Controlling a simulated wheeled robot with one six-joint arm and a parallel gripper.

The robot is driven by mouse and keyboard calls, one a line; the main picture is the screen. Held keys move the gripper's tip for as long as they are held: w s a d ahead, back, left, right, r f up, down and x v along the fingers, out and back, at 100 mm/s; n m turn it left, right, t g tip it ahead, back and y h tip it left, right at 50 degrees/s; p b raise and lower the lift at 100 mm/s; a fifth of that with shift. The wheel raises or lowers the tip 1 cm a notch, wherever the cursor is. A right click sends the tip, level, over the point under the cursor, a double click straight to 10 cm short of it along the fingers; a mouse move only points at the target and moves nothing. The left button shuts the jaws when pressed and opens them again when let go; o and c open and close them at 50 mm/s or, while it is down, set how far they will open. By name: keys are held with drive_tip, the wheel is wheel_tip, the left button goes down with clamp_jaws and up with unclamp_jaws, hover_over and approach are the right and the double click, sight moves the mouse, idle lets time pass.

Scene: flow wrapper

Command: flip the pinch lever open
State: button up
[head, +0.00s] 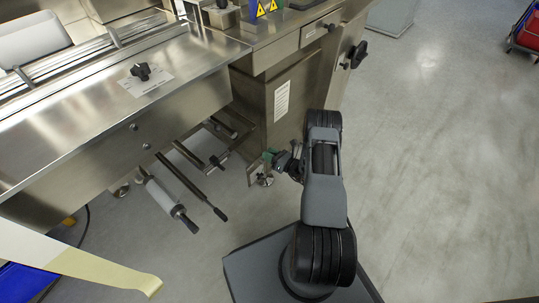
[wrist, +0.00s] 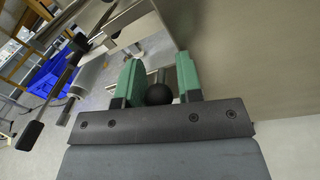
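The lever shows in the wrist view as a black ball knob (wrist: 159,95) on a short metal stem. My gripper (wrist: 159,62) has its two green fingers apart, one on each side of the knob. A narrow gap seems to remain beside the knob, so I see no firm grip. In the head view my gripper (head: 270,157) is low beside the machine's steel side, under the table overhang. There the knob is hidden by the gripper and wrist.
Metal rods with black ends (head: 206,202) and a white roller (head: 160,197) stick out left of my gripper. A steel cabinet (head: 275,100) stands close behind it; in the wrist view a steel wall (wrist: 245,50) fills the right.

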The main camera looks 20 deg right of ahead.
drive_tip(key=shift+o, duration=1.4)
drive_tip(key=p+v, duration=0.3)
drive_tip(key=v, duration=1)
drive_tip(key=shift+s, duration=0.4)
drive_tip(key=shift+d, duration=0.15)
drive_tip(key=a+r+n+g+y+p, duration=0.1)
drive_tip(key=a+r+n+g+p, duration=0.4)
drive_tip(key=r, duration=0.7)
drive_tip(key=a+r+n+g+y+p, duration=0.1)
drive_tip(key=a+r+n+g+p, duration=0.5)
drive_tip(key=r, duration=0.6)
drive_tip(key=a+r+n+g+y+p, duration=0.1)
drive_tip(key=a+r+n+g+p, duration=0.2)
drive_tip(key=r+n, duration=0.6)
drive_tip(key=s+a+r+n+h+p, duration=0.1)
drive_tip(key=s+r+n+h+p, duration=0.2)
drive_tip(key=r, duration=0.8)
drive_tip(key=s+a+r+n+t+h+p, duration=0.1)
drive_tip(key=s+r+n+h+p, duration=0.3)
drive_tip(key=r+p, duration=0.4)
drive_tip(key=s+a+r+n+t+h+p, duration=0.1)
drive_tip(key=s+r+n+h+p, duration=0.3)
drive_tip(key=r, duration=1.1)
drive_tip(key=a+n+h+p, duration=0.1)
drive_tip(key=n+p, duration=0.1)
drive_tip(key=n, duration=0.1)
drive_tip(key=shift+r, duration=0.35)
